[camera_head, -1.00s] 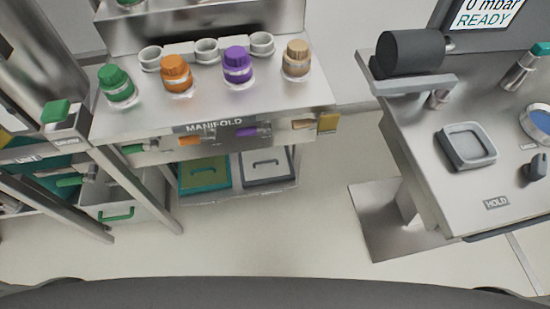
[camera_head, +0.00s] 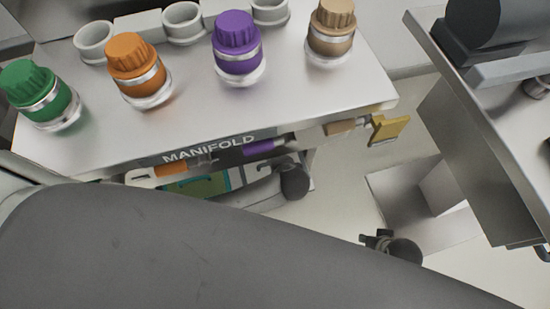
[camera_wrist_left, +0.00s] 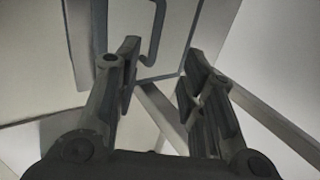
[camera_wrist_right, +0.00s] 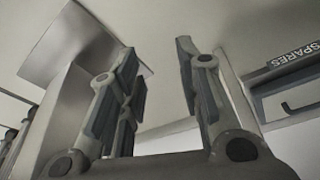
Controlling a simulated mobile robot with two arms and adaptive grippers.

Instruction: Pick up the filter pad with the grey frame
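The filter pad with the grey frame (camera_head: 252,172) lies on the low shelf under the manifold bench. In the head view it is mostly hidden by my arm and the bench edge. In the left wrist view a pale panel with a grey frame and bar handle (camera_wrist_left: 124,32) fills the top, just beyond the fingers. My left gripper (camera_wrist_left: 160,62) is open, with nothing between its fingers that I can see held. My right gripper (camera_head: 376,241) is over the floor to the right of the bench; the right wrist view shows it open and empty (camera_wrist_right: 156,54).
A green pad with a teal frame (camera_head: 208,187) lies left of the grey-framed one. Capped bottles, such as the purple one (camera_head: 237,45), stand on the bench above. A yellow tag (camera_head: 387,129) sticks out at its right corner. A second table (camera_head: 475,130) stands at the right.

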